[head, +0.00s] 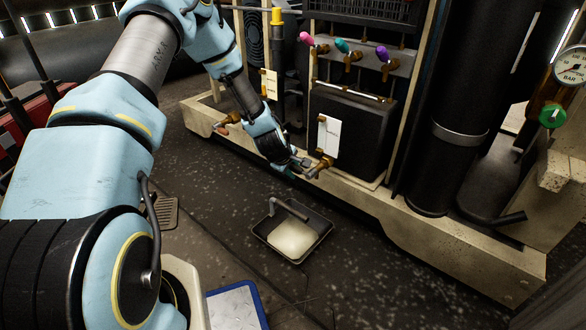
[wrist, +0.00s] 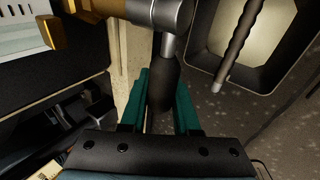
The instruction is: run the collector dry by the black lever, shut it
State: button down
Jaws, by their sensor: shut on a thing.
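The black lever (wrist: 163,88) sits between the teal fingers of my gripper (wrist: 160,100), which is shut on it, in the wrist view. The lever joins a grey metal stem and a brass valve body (wrist: 155,12). In the head view my gripper (head: 298,166) is at the brass valve (head: 322,165) on the front of the black collector box (head: 350,135), which carries a white label. The lever is mostly hidden there. A drain pipe (head: 290,208) ends over a dark pan (head: 318,249) holding pale liquid. I cannot make out a stream from the pipe.
Pink, teal and purple handled valves (head: 341,46) sit above the collector. A beige frame rail (head: 400,222) runs along the floor. A black cylinder (head: 455,110), a green-knobbed valve (head: 552,117) and a gauge (head: 572,69) stand at right. The floor around the pan is mostly clear.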

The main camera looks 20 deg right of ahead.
jog(key=shift+s+f, duration=0.15)
jog(key=shift+f, duration=0.15)
jog(key=c, duration=1)
grip_release()
jog(key=shift+f, duration=0.1)
jog(key=o, duration=0.3)
jog(key=shift+o, duration=0.2)
jog(key=shift+r, duration=0.2)
jog(key=p+v, duration=0.3)
jog(key=v, duration=0.7)
jog(key=shift+a+r+p, duration=0.15)
jog(key=shift+r+p, duration=0.15)
jog(key=shift+p, duration=0.05)
